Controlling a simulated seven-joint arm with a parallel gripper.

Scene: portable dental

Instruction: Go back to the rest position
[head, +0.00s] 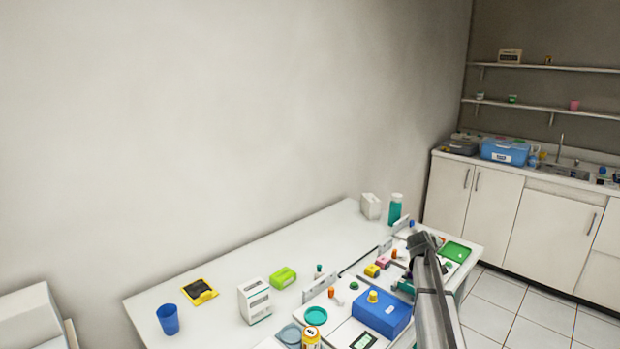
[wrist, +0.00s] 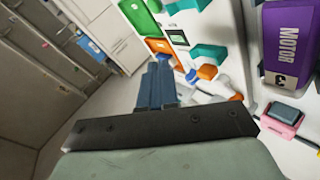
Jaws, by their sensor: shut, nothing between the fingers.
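My gripper shows in the wrist view (wrist: 158,85) with its dark blue-grey fingers pressed together and nothing between them. In the head view my arm reaches in from the lower right, and its end is a dark block above the right part of the white table (head: 225,268). The fingertips are hard to make out there. In the wrist view the fingers lie beside the table's edge, with floor to their left and small table items to their right.
A blue box (head: 385,318), a green tray (head: 456,251) and a teal bottle (head: 395,208) stand near my arm. A purple block marked MOTOR (wrist: 290,45) and a pink item (wrist: 282,118) are right of the fingers. A blue cup (head: 168,319) stands at the left. White cabinets (head: 500,205) stand behind.

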